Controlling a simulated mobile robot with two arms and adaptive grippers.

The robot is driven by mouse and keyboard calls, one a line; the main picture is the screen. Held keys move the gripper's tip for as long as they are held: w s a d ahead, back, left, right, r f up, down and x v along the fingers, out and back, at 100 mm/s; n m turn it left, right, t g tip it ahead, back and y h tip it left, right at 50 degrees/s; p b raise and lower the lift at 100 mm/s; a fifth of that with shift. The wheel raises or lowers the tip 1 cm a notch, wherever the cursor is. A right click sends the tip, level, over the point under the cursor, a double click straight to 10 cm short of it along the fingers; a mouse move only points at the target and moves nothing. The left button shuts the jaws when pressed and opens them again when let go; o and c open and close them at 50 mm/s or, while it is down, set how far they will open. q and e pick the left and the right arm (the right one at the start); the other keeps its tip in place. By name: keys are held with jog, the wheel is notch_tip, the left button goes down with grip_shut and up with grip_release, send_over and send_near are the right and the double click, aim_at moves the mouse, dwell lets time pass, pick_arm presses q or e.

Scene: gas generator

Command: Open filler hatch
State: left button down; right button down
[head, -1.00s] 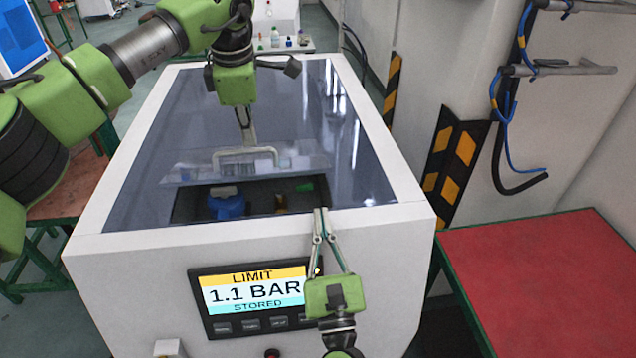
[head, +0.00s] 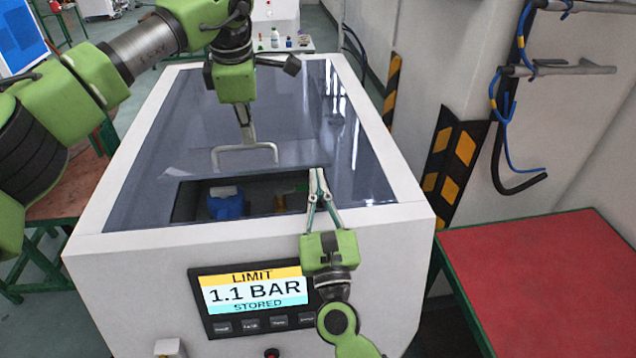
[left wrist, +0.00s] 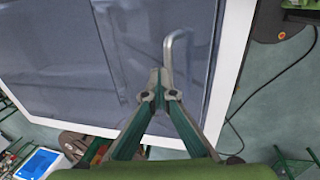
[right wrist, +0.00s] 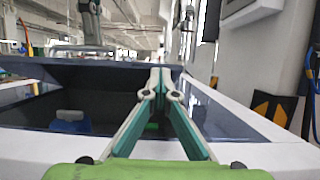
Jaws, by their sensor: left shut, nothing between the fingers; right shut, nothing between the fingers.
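The filler hatch opening (head: 262,206) is a dark rectangle in the near part of the machine's glossy top, with a blue part (head: 226,204) down inside. A bent metal handle (head: 246,148) stands on the dark panel behind the opening. My left gripper (head: 247,138) is shut and empty, tips at or just behind the handle; contact is unclear. The handle (left wrist: 170,58) shows beside the tips in the left wrist view. My right gripper (head: 316,172) is shut and empty, tips at the far right corner of the opening. In the right wrist view, the opening (right wrist: 95,90) lies ahead.
The machine's white front (head: 130,280) carries a display (head: 256,298) reading LIMIT 1.1 BAR STORED. A red table (head: 545,270) stands to the right. Striped posts (head: 450,165) and a wall with pipes and blue hoses stand at the right. The glossy top beyond the left gripper is clear.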

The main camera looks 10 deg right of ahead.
pick_arm(q)
jog(key=shift+s+d+f, duration=0.1)
jog(key=shift+s+f, duration=0.15)
jog(key=shift+f, duration=0.2)
pick_arm(e)
jog(key=shift+w+d+r, duration=0.15)
jog(key=shift+w+r, duration=0.05)
jog(key=shift+r, duration=0.85)
pick_arm(q)
jog(key=shift+s, duration=0.1)
jog(key=c, duration=2.2)
grip_release()
jog(key=shift+s, duration=0.1)
pick_arm(e)
jog(key=shift+s, duration=0.15)
pick_arm(q)
jog(key=shift+o, duration=0.2)
pick_arm(e)
jog(key=shift+f, duration=0.1)
pick_arm(q)
jog(key=shift+w+r, duration=0.25)
pick_arm(e)
jog(key=shift+f, duration=0.15)
